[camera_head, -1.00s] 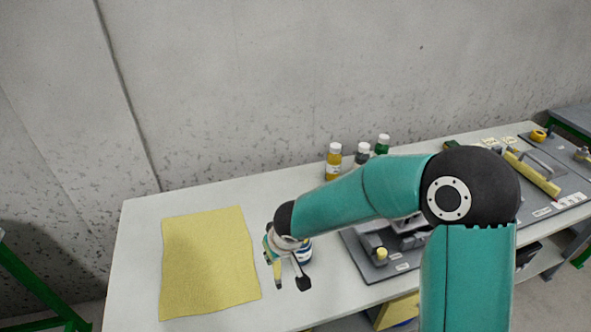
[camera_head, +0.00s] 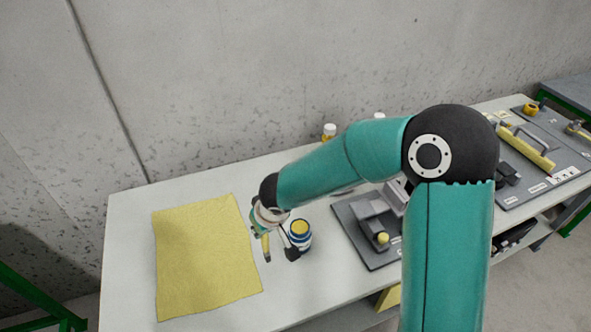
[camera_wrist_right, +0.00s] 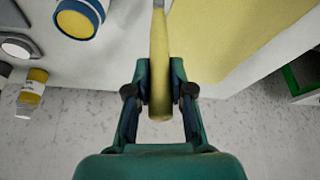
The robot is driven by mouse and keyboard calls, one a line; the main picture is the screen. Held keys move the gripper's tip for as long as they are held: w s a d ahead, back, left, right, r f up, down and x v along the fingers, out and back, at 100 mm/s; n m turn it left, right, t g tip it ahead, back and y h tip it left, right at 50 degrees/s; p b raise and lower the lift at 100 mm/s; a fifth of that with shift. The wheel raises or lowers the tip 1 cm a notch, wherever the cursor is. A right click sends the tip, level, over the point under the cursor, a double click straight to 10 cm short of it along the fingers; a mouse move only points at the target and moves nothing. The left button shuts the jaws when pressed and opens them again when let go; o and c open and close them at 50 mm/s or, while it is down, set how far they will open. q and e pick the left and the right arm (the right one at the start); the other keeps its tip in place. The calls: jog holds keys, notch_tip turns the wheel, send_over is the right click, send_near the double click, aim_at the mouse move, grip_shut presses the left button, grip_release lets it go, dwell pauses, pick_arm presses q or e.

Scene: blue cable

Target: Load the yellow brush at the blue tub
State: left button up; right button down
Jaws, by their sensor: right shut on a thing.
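The blue tub (camera_head: 299,236) stands on the table, with a blue rim around a yellow top and a white-and-blue side. It also shows at the upper left of the right wrist view (camera_wrist_right: 78,17). My right gripper (camera_head: 279,252) is just left of the tub in the head view. In the right wrist view my right gripper (camera_wrist_right: 159,88) is shut on the handle of the yellow brush (camera_wrist_right: 158,50). The brush's far end runs out of the top of that view, so its bristles are hidden there. My left gripper is not in view.
A yellow cloth or sheet (camera_head: 203,255) lies flat left of the tub. A grey tray (camera_head: 375,262) with parts is to the right, and another tool board (camera_head: 545,185) lies farther right. A yellow bottle (camera_head: 329,132) stands at the back, partly behind my arm.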

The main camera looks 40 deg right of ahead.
jog(key=w+d+r+m+b, duration=0.1)
jog(key=d+r+b, duration=0.6)
jog(key=d+r, duration=0.45)
jog(key=shift+a+f+b, duration=0.1)
jog(key=shift+f+b, duration=2.8)
jog(key=shift+f, duration=0.15)
jog(key=shift+r, duration=0.1)
notch_tip(320, 180, up, 7)
jog(key=p, duration=0.6)
dwell(0.4)
